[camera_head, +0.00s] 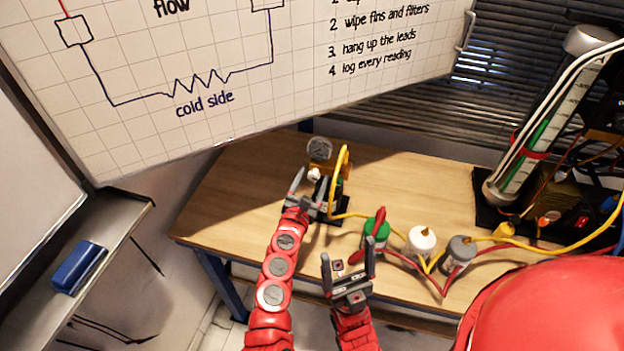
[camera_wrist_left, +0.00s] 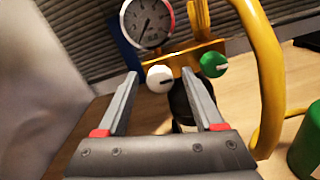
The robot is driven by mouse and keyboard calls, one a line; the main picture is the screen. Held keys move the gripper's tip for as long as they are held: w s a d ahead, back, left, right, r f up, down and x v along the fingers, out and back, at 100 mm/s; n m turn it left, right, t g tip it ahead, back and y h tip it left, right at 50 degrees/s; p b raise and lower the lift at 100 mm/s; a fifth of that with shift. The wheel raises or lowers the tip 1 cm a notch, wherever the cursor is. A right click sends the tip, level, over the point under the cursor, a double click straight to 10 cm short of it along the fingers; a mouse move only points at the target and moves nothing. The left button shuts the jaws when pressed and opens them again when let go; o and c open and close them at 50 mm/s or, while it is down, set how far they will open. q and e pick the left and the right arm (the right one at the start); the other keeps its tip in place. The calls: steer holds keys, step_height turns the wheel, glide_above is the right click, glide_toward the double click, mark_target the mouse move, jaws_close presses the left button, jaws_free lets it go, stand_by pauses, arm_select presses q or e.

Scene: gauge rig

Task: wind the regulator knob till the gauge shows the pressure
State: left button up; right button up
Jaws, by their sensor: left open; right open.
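The round gauge (camera_head: 319,148) stands at the back left of the table.
A yellow hose (camera_head: 342,160) arches beside the gauge and runs right. Green (camera_head: 376,232), white (camera_head: 421,243) and grey (camera_head: 461,254) containers with cables stand near the front edge. A tall glass column (camera_head: 540,135) stands at right. The table's middle (camera_head: 420,190) is clear.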

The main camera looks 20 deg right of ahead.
arm_select(q)
jaws_close()
stand_by(0.3)
